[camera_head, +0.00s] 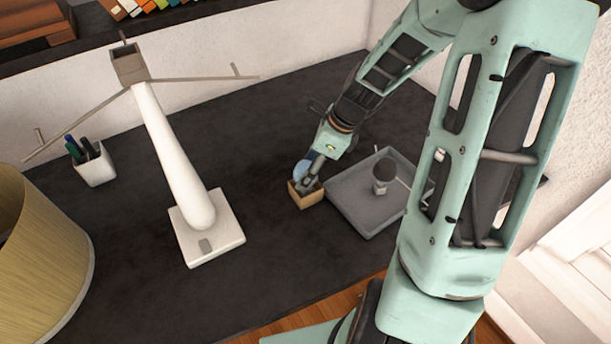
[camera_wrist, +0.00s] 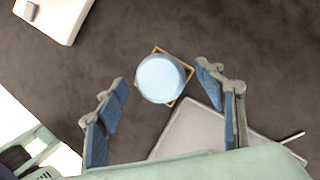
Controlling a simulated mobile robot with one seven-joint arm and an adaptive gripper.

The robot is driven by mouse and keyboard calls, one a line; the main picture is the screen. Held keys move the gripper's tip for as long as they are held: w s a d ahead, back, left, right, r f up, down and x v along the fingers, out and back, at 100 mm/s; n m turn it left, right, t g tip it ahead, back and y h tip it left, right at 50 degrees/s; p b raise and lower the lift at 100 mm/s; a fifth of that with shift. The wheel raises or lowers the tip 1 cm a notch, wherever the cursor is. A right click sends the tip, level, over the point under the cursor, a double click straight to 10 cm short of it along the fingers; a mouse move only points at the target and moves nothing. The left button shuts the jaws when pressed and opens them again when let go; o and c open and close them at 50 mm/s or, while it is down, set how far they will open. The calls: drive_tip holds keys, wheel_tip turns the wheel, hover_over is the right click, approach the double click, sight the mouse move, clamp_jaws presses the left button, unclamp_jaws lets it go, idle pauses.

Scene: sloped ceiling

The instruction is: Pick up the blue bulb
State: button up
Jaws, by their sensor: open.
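The blue bulb (camera_wrist: 161,78) is pale blue and round from above in the wrist view. It sits at a small wooden box (camera_wrist: 187,71), whose corners show around it. In the head view the bulb (camera_head: 302,170) is partly hidden behind my gripper, above the tan box (camera_head: 306,198). My gripper (camera_wrist: 165,95) is open, with one blue-padded finger on each side of the bulb. I see no contact between the fingers and the bulb in the wrist view. In the head view my gripper (camera_head: 312,178) is right over the box.
A grey tray (camera_head: 362,215) with a dark round-topped object (camera_head: 384,172) stands just right of the box. A white stand with thin arms (camera_head: 172,150) is to the left. A pen cup (camera_head: 96,168) and lampshade (camera_head: 35,260) are farther left. The dark tabletop (camera_head: 270,260) in front is clear.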

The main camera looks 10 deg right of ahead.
drive_tip(key=shift+x, duration=0.95)
drive_tip(key=c, duration=1.2)
drive_tip(key=shift+r, duration=0.2)
drive_tip(key=shift+r+p, duration=0.9)
drive_tip(key=s+r+p, duration=0.2)
drive_tip(key=s+r, duration=0.1)
drive_tip(key=s, duration=0.1)
drive_tip(key=s+r+p, duration=0.3)
drive_tip(key=s+r, duration=0.1)
drive_tip(key=s, duration=0.1)
drive_tip(key=s+r+p, duration=0.3)
drive_tip(key=s+r, duration=0.1)
drive_tip(key=s, duration=0.1)
